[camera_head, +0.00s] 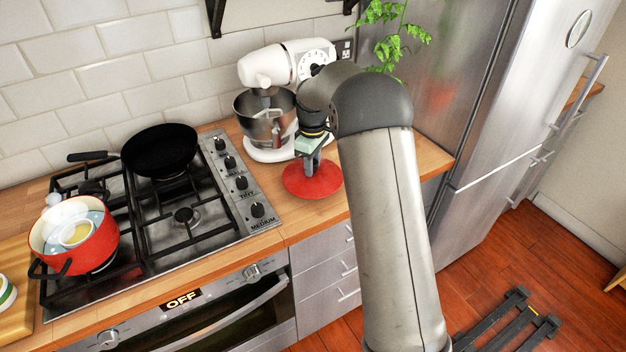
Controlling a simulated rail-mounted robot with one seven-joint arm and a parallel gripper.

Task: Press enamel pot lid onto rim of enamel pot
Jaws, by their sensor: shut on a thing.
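The red enamel pot (109,249) stands upright on the front left burner of the stove. Its rim is open at the top, and a yellowish round thing shows inside it. The red enamel pot lid (318,182) is at the right, over the wooden counter beside the stove. My gripper (311,163) is above the lid and shut on it at its top middle. The grip itself is small and partly hidden. I cannot tell whether the lid touches the counter. The lid is well to the right of the pot.
A black frying pan (160,150) sits on the back burner, its handle pointing left. A white stand mixer (280,65) with a steel bowl (262,117) stands just behind the lid. Stove knobs (242,183) lie between lid and pot. A steel fridge (480,100) stands right.

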